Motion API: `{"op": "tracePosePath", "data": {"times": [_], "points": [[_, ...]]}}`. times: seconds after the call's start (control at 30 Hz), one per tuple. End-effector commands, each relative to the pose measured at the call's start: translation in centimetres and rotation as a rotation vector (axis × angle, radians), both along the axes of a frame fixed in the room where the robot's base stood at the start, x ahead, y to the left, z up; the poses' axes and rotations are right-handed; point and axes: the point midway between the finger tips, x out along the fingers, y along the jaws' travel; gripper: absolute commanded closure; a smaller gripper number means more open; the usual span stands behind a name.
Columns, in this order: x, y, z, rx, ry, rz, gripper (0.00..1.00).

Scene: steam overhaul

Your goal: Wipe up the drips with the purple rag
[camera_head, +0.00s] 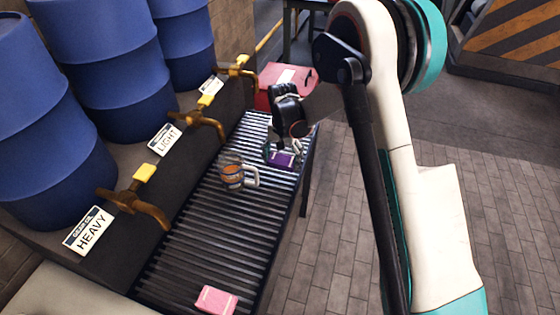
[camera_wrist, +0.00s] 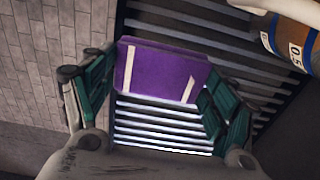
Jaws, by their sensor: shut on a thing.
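The purple rag (camera_wrist: 158,72) is a folded purple block with pale stripes, held between the two teal fingers of my gripper (camera_wrist: 158,95) in the wrist view. In the head view my gripper (camera_head: 281,152) is over the far end of the slatted grate (camera_head: 215,245), with the purple rag (camera_head: 281,160) under it. I cannot tell whether the rag touches the slats. No drips can be made out on the slats in either view.
A measuring jug (camera_head: 232,177) with an orange band stands on the grate left of my gripper. A pink folded cloth (camera_head: 216,300) lies at the near end. Brass taps (camera_head: 206,122) jut over the grate from the blue drums (camera_head: 110,60). A red box (camera_head: 270,92) is beyond.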

Motion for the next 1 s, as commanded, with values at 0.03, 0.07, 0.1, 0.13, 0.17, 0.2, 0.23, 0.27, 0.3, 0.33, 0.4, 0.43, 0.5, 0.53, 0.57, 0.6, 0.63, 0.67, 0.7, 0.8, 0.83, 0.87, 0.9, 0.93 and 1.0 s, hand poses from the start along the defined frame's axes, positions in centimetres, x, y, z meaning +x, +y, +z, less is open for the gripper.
{"op": "tracePosePath", "data": {"times": [0.03, 0.07, 0.1, 0.13, 0.17, 0.2, 0.23, 0.27, 0.3, 0.33, 0.4, 0.43, 0.5, 0.53, 0.57, 0.6, 0.63, 0.67, 0.7, 0.8, 0.83, 0.87, 0.9, 0.93, 1.0], "points": [[0.0, -0.1, 0.7, 0.000, 0.000, 0.000, 0.51], [0.0, -0.2, 1.0, 0.000, 0.000, 0.000, 0.51], [0.1, -0.3, 1.3, 0.000, 0.000, 0.000, 0.51], [0.1, -0.4, 1.6, 0.000, 0.000, 0.001, 0.51], [0.1, -0.5, 1.8, 0.000, 0.000, 0.001, 0.51], [0.1, -0.6, 2.1, 0.000, 0.000, 0.001, 0.51], [0.2, -0.6, 2.3, 0.000, 0.000, 0.001, 0.51], [0.2, -0.7, 2.5, 0.000, 0.000, 0.001, 0.51], [0.2, -0.7, 2.6, 0.000, 0.000, 0.001, 0.51], [0.2, -0.7, 2.7, 0.000, 0.000, 0.001, 0.51], [0.2, -0.8, 2.7, 0.000, 0.000, 0.001, 0.51], [0.2, -0.8, 2.7, 0.000, 0.000, 0.001, 0.51], [0.2, -0.8, 2.7, 0.000, 0.000, 0.001, 0.51], [0.2, -0.8, 2.7, 0.000, 0.000, 0.001, 0.51], [0.2, -0.8, 2.6, 0.000, 0.000, 0.001, 0.51], [0.2, -0.8, 2.6, 0.000, 0.000, 0.001, 0.51], [0.2, -0.8, 2.6, 0.000, 0.000, 0.001, 0.51], [0.2, -0.8, 2.6, 0.000, 0.000, 0.001, 0.51], [0.2, -0.8, 2.6, 0.000, 0.000, 0.001, 0.51], [0.2, -0.8, 2.6, 0.000, 0.000, 0.001, 0.51], [0.2, -0.8, 2.6, 0.000, 0.000, 0.001, 0.51], [0.2, -0.8, 2.6, 0.000, 0.000, 0.001, 0.51], [0.1, -1.0, 2.7, 0.000, 0.000, 0.003, 0.51], [0.0, -1.2, 2.8, 0.000, 0.000, 0.006, 0.51], [-0.7, -2.4, 3.1, 0.000, 0.000, 0.024, 0.51]]}}
